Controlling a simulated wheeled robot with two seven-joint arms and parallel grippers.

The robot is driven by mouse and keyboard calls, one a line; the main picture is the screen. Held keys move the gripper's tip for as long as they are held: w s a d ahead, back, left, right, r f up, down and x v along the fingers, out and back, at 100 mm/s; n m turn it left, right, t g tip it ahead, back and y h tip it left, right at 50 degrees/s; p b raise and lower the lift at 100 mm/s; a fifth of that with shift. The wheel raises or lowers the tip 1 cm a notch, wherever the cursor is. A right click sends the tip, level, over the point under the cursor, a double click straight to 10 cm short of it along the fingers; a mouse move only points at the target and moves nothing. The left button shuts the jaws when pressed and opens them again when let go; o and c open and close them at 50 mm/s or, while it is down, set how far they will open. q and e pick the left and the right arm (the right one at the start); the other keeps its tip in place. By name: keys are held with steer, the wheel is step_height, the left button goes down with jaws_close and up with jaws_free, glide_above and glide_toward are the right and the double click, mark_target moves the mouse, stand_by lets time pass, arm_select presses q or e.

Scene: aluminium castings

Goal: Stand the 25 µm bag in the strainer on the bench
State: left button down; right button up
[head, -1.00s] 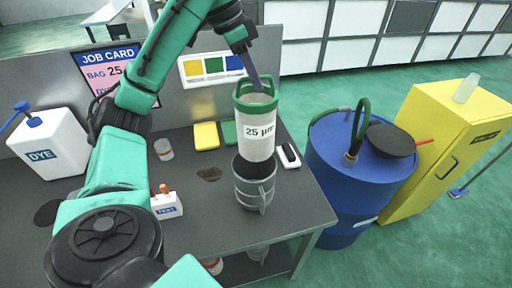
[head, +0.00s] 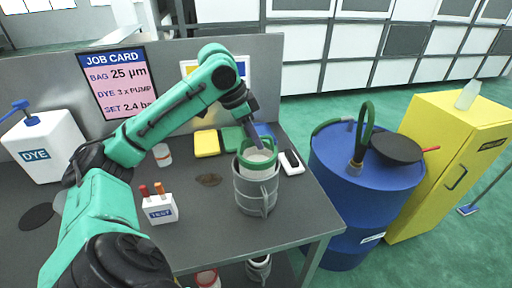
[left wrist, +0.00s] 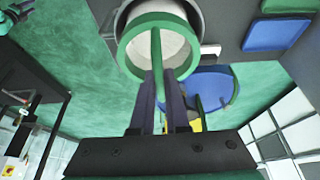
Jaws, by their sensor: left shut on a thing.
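The 25 µm bag (head: 258,156) is white with a green rim and green handle. It stands upright inside the grey metal strainer (head: 256,194) on the bench (head: 205,233), with only its top showing above the strainer's rim. My left gripper (head: 254,143) is above it, shut on the bag's green handle. In the left wrist view the fingers (left wrist: 157,85) close on the handle that crosses the bag's round green rim (left wrist: 125,52). The bag's printed label and its bottom are hidden inside the strainer. My right gripper is not in view.
A white device (head: 291,162) lies close right of the strainer. Yellow (head: 206,142) and green (head: 231,138) pads lie behind it. A TEST holder (head: 160,208), DYE jug (head: 45,146) and JOB CARD (head: 117,82) are left. A blue drum (head: 345,190) stands beyond the bench's right edge.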

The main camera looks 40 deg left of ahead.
arm_select(q)
steer(key=shift+a+f, duration=0.1)
steer(key=shift+f, duration=0.7)
steer(key=shift+r, duration=0.15)
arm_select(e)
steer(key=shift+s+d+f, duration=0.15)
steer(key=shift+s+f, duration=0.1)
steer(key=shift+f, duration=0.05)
arm_select(q)
steer(key=c, duration=0.9)
jaws_free()
steer(key=shift+w, duration=0.1)
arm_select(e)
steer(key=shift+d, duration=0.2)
arm_select(q)
steer(key=p+v, duration=0.2)
steer(key=v, duration=1)
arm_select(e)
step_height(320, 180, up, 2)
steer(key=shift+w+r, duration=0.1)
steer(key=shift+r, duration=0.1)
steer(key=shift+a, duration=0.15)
